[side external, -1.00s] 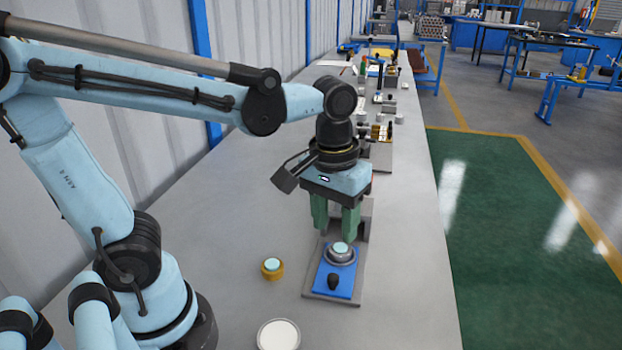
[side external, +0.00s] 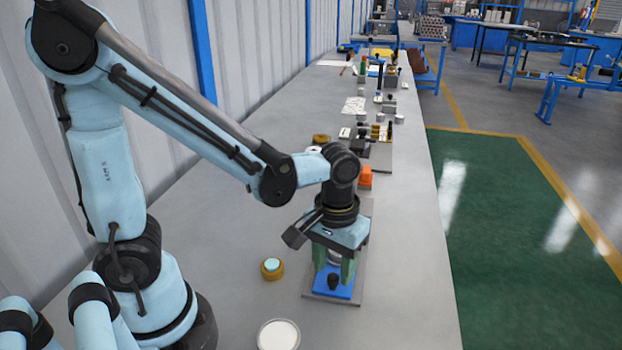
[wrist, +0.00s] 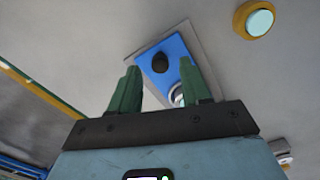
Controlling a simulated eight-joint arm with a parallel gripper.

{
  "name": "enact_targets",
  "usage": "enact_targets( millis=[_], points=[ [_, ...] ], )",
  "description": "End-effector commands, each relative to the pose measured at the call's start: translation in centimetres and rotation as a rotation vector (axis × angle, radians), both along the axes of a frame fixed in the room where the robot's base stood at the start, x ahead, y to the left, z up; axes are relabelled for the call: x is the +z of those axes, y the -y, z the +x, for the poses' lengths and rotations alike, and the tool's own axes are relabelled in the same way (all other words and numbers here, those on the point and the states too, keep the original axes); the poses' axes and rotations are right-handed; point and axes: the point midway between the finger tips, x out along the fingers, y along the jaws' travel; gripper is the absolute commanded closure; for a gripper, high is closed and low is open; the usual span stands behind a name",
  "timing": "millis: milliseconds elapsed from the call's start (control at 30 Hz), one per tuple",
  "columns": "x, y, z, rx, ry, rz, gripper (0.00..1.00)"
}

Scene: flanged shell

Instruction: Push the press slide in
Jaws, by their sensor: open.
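The press slide (side external: 333,291) is a blue plate on a grey base (side external: 312,295), with a black knob (side external: 334,281) at its front end. The wrist view shows the blue slide (wrist: 180,48) and its knob (wrist: 160,63) beyond my fingers. A round metallic shell (side external: 334,257) sits on the slide behind the knob. It is mostly hidden by my gripper, and only part of the shell (wrist: 178,96) shows in the wrist view. My gripper (side external: 334,268) is open and low over the slide, its green fingers on either side of the shell. Whether they touch it cannot be told.
A yellow ring with a teal top (side external: 272,268) stands left of the base. A round dish with a white top (side external: 279,335) is at the front.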

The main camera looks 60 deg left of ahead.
Motion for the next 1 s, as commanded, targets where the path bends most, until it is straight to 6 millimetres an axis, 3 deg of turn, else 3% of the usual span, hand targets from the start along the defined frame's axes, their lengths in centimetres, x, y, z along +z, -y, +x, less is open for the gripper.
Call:
enact_targets(
  millis=[300,667,1000],
  points=[
    [-2.3,0.0,0.0,0.0,0.001,0.0,0.53],
    [-2.6,0.0,0.0,0.0,0.0,0.0,0.53],
    [-2.6,0.0,0.0,0.0,0.0,0.0,1.0]
  ],
)
